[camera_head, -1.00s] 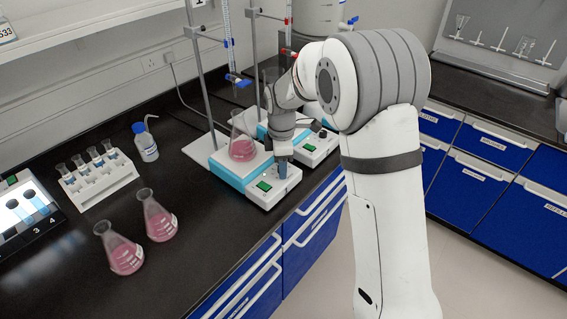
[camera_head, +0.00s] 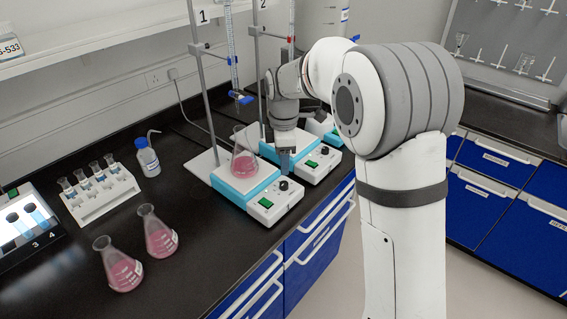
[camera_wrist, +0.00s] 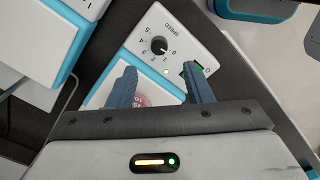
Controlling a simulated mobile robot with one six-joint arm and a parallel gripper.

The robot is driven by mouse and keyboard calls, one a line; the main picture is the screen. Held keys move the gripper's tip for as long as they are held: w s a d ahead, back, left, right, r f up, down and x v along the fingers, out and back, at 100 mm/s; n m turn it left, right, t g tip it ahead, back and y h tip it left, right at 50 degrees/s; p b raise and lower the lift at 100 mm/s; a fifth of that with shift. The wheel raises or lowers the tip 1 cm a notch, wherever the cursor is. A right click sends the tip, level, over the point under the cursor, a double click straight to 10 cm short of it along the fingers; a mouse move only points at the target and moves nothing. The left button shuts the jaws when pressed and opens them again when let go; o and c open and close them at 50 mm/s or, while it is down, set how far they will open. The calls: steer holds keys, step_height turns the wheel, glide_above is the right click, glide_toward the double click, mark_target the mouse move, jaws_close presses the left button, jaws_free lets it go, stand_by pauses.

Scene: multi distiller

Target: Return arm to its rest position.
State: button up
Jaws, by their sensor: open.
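My arm reaches over the bench from the right in the head view. My gripper (camera_head: 285,162) points down above the front part of the nearer stirrer (camera_head: 262,196), which has a white body and blue trim. In the wrist view, the two blue fingers (camera_wrist: 162,88) are spread apart with nothing held between them. The stirrer's speed knob (camera_wrist: 159,45) and green switch (camera_wrist: 193,69) show beyond the fingertips. A flask of pink liquid (camera_head: 243,165) stands on the nearer stirrer, beside my gripper and apart from it in the head view.
A second stirrer (camera_head: 325,160) stands to the right behind. Stands with burettes (camera_head: 234,75) rise behind the stirrers. Two pink flasks (camera_head: 122,271) (camera_head: 158,238), a tube rack (camera_head: 100,195) and a wash bottle (camera_head: 147,160) stand to the left. Blue drawers (camera_head: 318,232) lie below the bench edge.

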steer(key=s+d+r+m+t, duration=0.1)
steer(key=s+d+r+m, duration=0.2)
steer(key=s+d+m, duration=0.4)
steer(key=s+d+r+m+t, duration=0.1)
steer(key=s+d+r+m, duration=0.2)
steer(key=s+d+m, duration=0.35)
steer(key=s+d+f+m, duration=0.1)
steer(key=s+d+m, duration=0.1)
steer(key=s, duration=0.4)
steer(key=s+d+f+m, duration=0.1)
steer(key=s+d+m, duration=0.1)
steer(key=s+m, duration=0.2)
steer(key=s, duration=0.3)
steer(key=shift+f+t, duration=0.15)
steer(key=shift+t, duration=0.15)
